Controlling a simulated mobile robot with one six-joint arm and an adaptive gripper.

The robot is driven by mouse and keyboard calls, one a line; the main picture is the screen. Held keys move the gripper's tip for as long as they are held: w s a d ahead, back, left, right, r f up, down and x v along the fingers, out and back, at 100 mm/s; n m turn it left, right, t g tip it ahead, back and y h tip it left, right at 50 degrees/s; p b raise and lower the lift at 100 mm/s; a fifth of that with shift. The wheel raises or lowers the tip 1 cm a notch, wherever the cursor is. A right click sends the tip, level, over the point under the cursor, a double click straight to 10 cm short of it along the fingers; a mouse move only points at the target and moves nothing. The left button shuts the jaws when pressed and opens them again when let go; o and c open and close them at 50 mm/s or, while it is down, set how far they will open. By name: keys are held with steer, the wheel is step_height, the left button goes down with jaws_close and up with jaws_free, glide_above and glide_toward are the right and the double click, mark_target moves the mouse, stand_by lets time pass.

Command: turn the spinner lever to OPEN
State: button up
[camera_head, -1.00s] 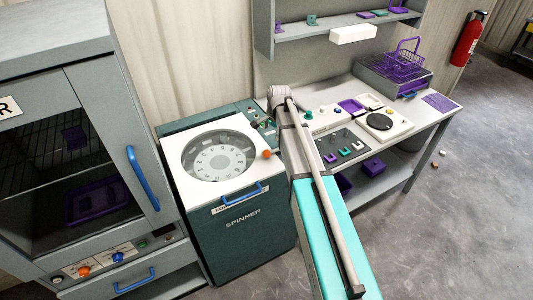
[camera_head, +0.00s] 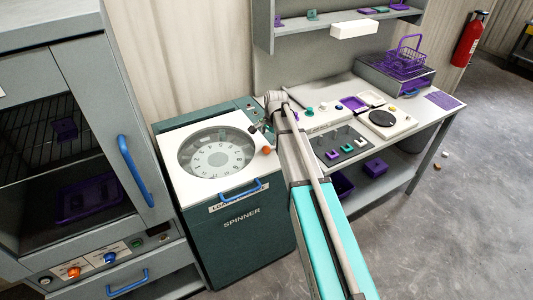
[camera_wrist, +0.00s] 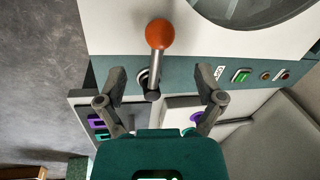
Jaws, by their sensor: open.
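The spinner (camera_head: 232,228) is a dark green cabinet with a white top and a round window over a numbered dial. Its lever shows an orange ball knob (camera_head: 266,150) at the right edge of the top. In the wrist view the lever (camera_wrist: 155,75) is a grey rod with an orange ball (camera_wrist: 160,34), pointing up the picture from its pivot. My gripper (camera_wrist: 161,82) is open, its two dark fingers apart on either side of the lever's pivot end; I see no contact. In the head view my gripper (camera_head: 262,126) is small and partly hidden by my arm.
A green lit button (camera_wrist: 241,75) and smaller buttons sit on the spinner's rear panel. A blue handle (camera_head: 241,190) is on its front. A grey oven cabinet (camera_head: 85,55) stands left. A bench (camera_head: 440,125) with trays and a scale stands right. Open floor lies at right.

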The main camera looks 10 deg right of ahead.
mark_target(267, 147)
steer(key=shift+w+a+f+b, duration=0.1)
steer(key=shift+w+f+b, duration=0.1)
steer(key=shift+f+b, duration=0.95)
steer(key=shift+w+a+f+b, duration=0.15)
steer(key=shift+w+f+b, duration=0.05)
steer(key=shift+f+b, duration=1)
steer(key=shift+w+a+f+b, duration=0.1)
steer(key=shift+w+f+b, duration=0.1)
steer(key=shift+f+b, duration=0.95)
steer(key=shift+f, duration=0.15)
jaws_close()
